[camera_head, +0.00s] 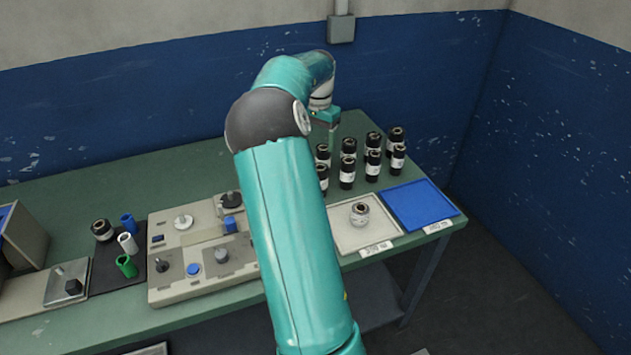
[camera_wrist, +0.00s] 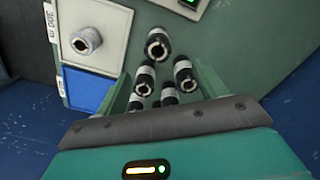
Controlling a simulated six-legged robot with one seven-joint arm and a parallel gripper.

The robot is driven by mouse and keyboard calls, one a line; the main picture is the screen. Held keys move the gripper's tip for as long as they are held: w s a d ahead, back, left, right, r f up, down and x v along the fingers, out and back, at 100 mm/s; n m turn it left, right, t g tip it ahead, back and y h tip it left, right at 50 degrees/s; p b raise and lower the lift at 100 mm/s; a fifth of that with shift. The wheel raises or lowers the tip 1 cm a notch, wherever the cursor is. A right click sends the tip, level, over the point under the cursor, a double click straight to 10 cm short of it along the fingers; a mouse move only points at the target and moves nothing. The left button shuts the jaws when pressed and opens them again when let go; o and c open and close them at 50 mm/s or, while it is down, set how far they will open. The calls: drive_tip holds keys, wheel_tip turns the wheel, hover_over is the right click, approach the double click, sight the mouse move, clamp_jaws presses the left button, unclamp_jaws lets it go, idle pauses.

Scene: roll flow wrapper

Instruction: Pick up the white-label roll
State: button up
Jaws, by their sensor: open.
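Several upright black rolls with white label bands (camera_head: 347,172) stand in a cluster on the green table. Which one the task means I cannot tell. In the wrist view, a white-banded roll (camera_wrist: 157,46) stands beyond the fingertips, and another (camera_wrist: 184,76) is between the fingers. A paler, mostly white roll (camera_head: 360,213) sits in the white tray (camera_head: 345,238); it also shows in the wrist view (camera_wrist: 87,41). My gripper (camera_wrist: 165,82) is open and empty above the cluster. In the head view, my gripper (camera_head: 332,137) is by the cluster's back left, partly hidden by my arm.
A blue tray (camera_head: 418,205) lies right of the white tray at the table's front right. A control panel (camera_head: 175,265) with knobs and buttons is left of my arm. Blue, white and green tubes (camera_head: 127,243) stand further left. Blue walls (camera_head: 430,80) close off the back and right.

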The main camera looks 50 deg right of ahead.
sight(320, 175)
drive_tip(key=shift+s+f, duration=0.15)
drive_tip(key=shift+f, duration=3.25)
drive_tip(key=shift+s+f, duration=0.1)
drive_tip(key=shift+f, duration=3.25)
drive_tip(key=c, duration=1.1)
drive_tip(key=shift+c, duration=0.2)
drive_tip(key=shift+r, duration=0.1)
